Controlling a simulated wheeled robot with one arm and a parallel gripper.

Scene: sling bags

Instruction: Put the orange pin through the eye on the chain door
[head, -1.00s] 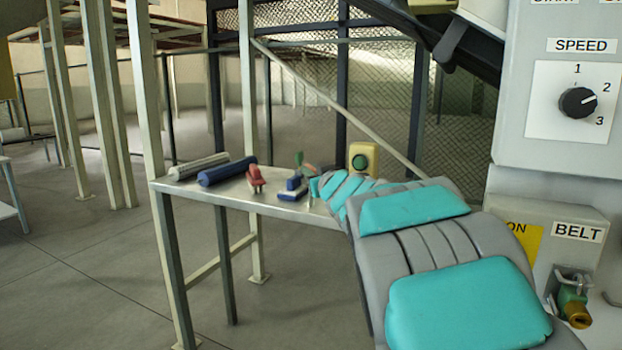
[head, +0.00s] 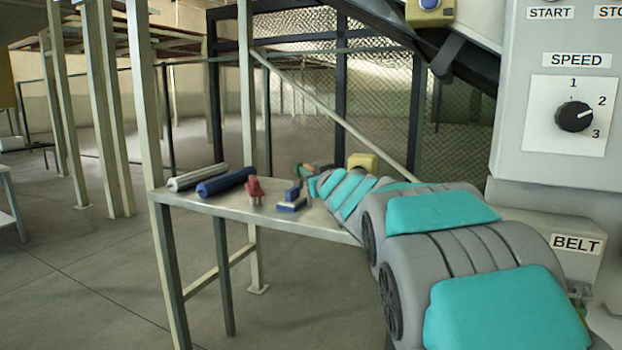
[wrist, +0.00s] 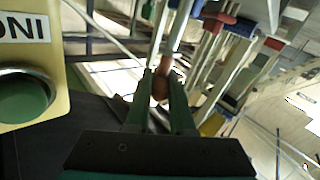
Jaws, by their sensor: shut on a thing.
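My gripper (wrist: 162,92) is shut on an orange-brown piece (wrist: 161,82), taken to be the orange pin. The piece sits between the dark green fingertips in the wrist view; its far end is hard to tell from the pale bars behind. In the head view my gripper (head: 304,172) is small and partly hidden behind my arm, above the table's right part. Dark-framed chain mesh (head: 383,110) stands behind the table in the head view. I cannot make out which part is the door, nor its eye.
A metal table (head: 240,211) holds a grey roll (head: 197,177), a blue roll (head: 226,180), a red tool (head: 254,190) and a blue item (head: 292,206). A yellow box with a green button (wrist: 30,98) is close at left in the wrist view. A control panel (head: 560,150) stands at right.

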